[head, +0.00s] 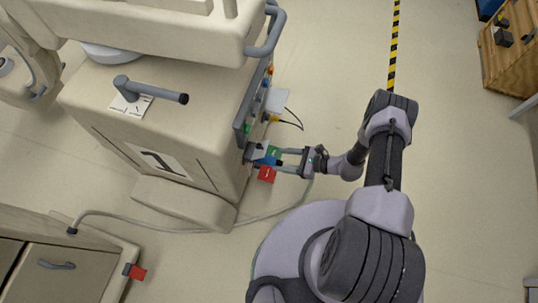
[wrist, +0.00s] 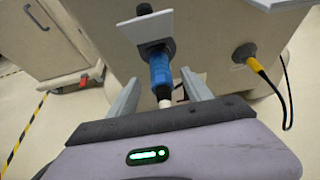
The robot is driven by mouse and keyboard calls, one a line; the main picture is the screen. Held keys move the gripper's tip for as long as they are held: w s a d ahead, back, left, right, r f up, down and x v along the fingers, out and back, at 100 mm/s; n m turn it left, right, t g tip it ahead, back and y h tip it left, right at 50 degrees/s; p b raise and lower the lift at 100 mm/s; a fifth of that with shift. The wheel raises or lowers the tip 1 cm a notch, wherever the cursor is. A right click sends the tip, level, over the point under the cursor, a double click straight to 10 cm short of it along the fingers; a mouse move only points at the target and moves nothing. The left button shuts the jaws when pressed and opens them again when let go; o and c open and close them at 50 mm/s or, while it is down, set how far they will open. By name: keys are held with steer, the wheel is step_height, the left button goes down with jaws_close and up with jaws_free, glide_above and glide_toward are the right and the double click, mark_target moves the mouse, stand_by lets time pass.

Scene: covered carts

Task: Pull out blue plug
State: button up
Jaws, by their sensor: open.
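In the head view the blue plug (head: 264,161) is small and partly covered by tags. My gripper (wrist: 160,82) is open, with one finger on each side of the plug; whether either finger touches it I cannot tell. In the head view my gripper (head: 283,162) reaches in from the right at the cart's side.
The large beige cart (head: 160,130) stands left, with a yellow plug (wrist: 244,53) and black cable beside the blue one. Green (head: 274,152) and red (head: 267,174) tags are near the blue plug. A grey hose (head: 150,229) crosses the floor, which is open to the right.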

mark_target(280, 162)
steer(key=shift+a, duration=0.15)
steer(key=b+x, duration=0.1)
steer(key=x, duration=0.8)
steer(key=shift+c, duration=0.5)
stand_by(0.4)
jaws_close()
steer(key=shift+s+d, duration=0.35)
steer(key=shift+d, duration=0.6)
steer(key=shift+s+d, duration=0.35)
steer(key=shift+d, duration=0.65)
steer(key=shift+s+d, duration=0.35)
steer(key=shift+d, duration=0.6)
